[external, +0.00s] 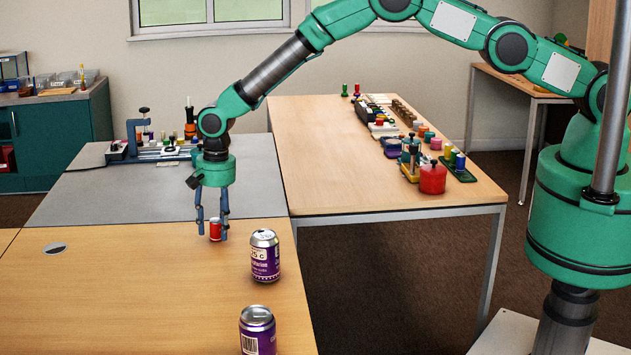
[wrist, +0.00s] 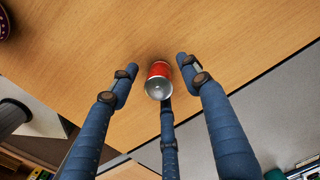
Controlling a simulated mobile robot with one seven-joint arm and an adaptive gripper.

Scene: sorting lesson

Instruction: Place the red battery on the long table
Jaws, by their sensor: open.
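The red battery (external: 215,229) stands upright on the near wooden desk (external: 150,300), close to the edge of the grey surface. In the wrist view the red battery (wrist: 159,80) shows its silver end and red side between my fingers. My gripper (external: 212,236) points down around it with its blue fingers open. In the wrist view my gripper (wrist: 155,80) has fingers on either side of the battery and a third finger below it in the picture, with gaps at the sides. The long table (external: 310,150) stands to the right and behind, with many things along its right side.
Two purple cans, one (external: 265,256) right of my gripper and one (external: 257,332) nearer the camera, stand on the near desk. A grey surface (external: 110,200) with a blue clamp device (external: 137,135) lies behind. The long table's left half is bare.

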